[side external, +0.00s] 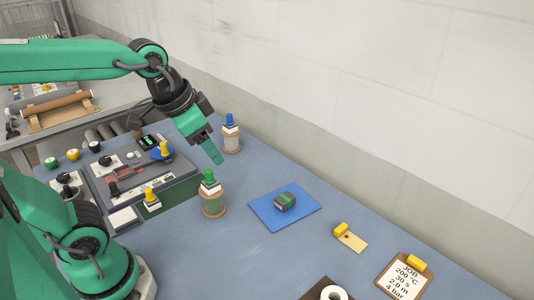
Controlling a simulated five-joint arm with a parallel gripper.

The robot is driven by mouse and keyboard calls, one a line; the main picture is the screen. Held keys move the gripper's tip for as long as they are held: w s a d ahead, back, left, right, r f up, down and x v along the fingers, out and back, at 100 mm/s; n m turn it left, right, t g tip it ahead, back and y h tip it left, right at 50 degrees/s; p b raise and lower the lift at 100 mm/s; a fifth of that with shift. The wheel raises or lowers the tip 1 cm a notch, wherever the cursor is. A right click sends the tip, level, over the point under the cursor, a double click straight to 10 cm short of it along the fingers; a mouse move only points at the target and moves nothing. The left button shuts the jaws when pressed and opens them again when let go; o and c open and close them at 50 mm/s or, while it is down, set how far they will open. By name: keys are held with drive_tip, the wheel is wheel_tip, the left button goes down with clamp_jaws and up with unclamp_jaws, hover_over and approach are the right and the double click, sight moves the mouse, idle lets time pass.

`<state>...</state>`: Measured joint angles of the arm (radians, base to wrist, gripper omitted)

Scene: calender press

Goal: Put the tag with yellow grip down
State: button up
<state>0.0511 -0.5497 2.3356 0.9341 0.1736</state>
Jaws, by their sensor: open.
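The tag (353,241) is a small tan card with a yellow grip (341,229) at its upper left end. It lies on the blue table, right of the middle of the view. My gripper (216,157) is in the air, far to the left of the tag and apart from it. It points down and to the right, above a green-topped spool-like piece (211,194). It is open and I see nothing held in it. The gap between its fingers is hard to make out from this side.
A blue mat (264,216) bears a grey-green block (285,201). A job clipboard (404,279) with a yellow grip lies at the right. A blue-topped piece (231,136) stands behind my gripper. A control panel (140,190) fills the left. Bare table surrounds the tag.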

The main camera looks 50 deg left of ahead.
drive_tip(key=shift+s+a+f+n+t, duration=0.15)
drive_tip(key=shift+s+a+f+n, duration=0.25)
drive_tip(key=shift+s, duration=0.3)
drive_tip(key=shift+s+a+f+n+t, duration=0.1)
drive_tip(key=shift+s+f+n, duration=0.15)
drive_tip(key=shift+s+n, duration=0.35)
drive_tip(key=shift+s+a+f+n+t, duration=0.2)
drive_tip(key=shift+s+f+n, duration=0.1)
drive_tip(key=shift+s, duration=0.55)
